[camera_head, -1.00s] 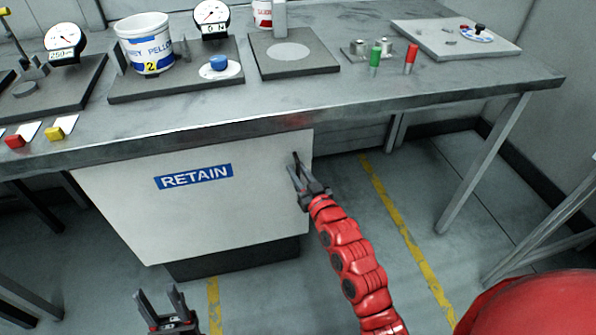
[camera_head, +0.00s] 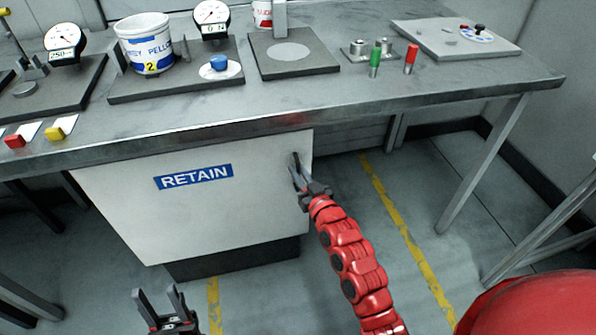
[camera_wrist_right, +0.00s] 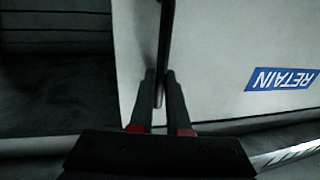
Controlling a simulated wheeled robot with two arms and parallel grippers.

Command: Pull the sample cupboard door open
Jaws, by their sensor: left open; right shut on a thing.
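The sample cupboard door (camera_head: 200,215) is a pale panel under the bench with a blue RETAIN label (camera_head: 193,177); it looks shut. Its dark upright handle (camera_head: 296,160) is near the door's right edge. My right gripper (camera_head: 298,178) is shut on the handle, its arm reaching up from the lower right. In the right wrist view the two fingers (camera_wrist_right: 160,88) close on either side of the dark handle bar (camera_wrist_right: 165,40), with the door (camera_wrist_right: 215,60) behind. My left gripper (camera_head: 160,302) is open and empty, low in front of the door.
The grey bench top (camera_head: 330,105) overhangs the door and carries gauges, a white tub (camera_head: 146,45), and red and green pegs. A bench leg (camera_head: 485,160) stands to the right. The floor (camera_head: 400,190) in front of the cupboard has yellow lines and looks clear.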

